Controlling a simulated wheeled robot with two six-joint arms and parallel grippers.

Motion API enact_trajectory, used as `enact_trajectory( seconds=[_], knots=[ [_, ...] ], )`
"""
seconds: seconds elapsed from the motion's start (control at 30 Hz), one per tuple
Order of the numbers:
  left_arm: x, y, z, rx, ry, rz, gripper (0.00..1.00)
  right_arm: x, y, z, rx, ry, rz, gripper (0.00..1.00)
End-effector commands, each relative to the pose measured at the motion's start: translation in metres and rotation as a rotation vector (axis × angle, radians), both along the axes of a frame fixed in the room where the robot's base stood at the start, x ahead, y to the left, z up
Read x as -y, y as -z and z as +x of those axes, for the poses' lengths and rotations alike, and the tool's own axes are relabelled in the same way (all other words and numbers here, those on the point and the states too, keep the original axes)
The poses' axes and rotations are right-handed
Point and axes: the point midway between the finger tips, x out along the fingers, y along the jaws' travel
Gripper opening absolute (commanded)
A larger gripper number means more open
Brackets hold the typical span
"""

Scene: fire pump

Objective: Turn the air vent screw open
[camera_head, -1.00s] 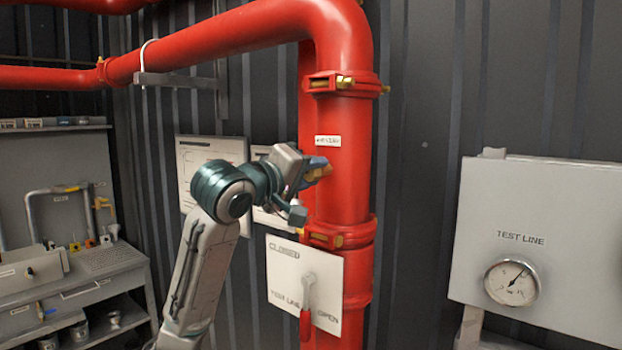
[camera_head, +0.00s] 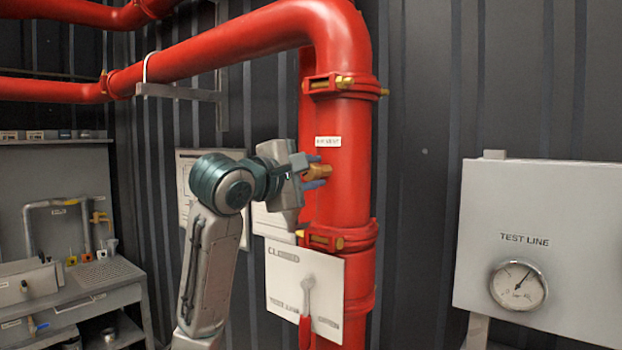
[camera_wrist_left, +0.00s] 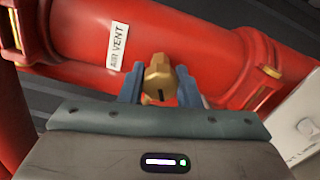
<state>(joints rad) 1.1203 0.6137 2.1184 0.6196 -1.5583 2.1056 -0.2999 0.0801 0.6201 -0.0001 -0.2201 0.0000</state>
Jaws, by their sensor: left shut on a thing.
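The air vent screw (camera_head: 317,172) is a small brass fitting on the side of the vertical red pipe (camera_head: 343,190), just below a white label (camera_head: 328,141). In the left wrist view the screw (camera_wrist_left: 160,80) shows a dark slot in its face, and the label (camera_wrist_left: 118,47) beside it reads "AIR VENT". My left gripper (camera_head: 316,171) has its blue fingers on either side of the screw and is shut on it. The fingers also show in the left wrist view (camera_wrist_left: 159,88). My right gripper is not in view.
Below the gripper is a white test line plate (camera_head: 283,275) with a red-handled lever (camera_head: 306,315). A grey test line box (camera_head: 540,230) with a gauge (camera_head: 518,285) stands at the right. A workbench (camera_head: 70,285) is at the left.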

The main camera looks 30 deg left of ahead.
Motion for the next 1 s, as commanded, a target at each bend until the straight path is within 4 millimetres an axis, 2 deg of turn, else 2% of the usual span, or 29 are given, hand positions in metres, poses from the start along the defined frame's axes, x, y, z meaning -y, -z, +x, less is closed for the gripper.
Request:
enact_trajectory(
  seconds=[0.63, 0.67, 0.73, 1.0],
  knots=[
    [-0.0002, -0.0004, 0.0000, -0.004, -0.001, -0.048, 0.07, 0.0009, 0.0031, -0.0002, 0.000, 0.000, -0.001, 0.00],
    [-0.0002, -0.0004, 0.0000, -0.004, 0.000, -0.048, 0.36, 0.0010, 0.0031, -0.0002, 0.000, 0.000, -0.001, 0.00],
    [-0.0002, -0.0003, 0.0000, -0.004, 0.000, -0.048, 0.49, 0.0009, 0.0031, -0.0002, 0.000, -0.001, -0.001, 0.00],
    [0.0000, 0.0000, -0.0003, -0.004, 0.000, -0.047, 0.52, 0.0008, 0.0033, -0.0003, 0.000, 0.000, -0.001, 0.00]
  ],
)
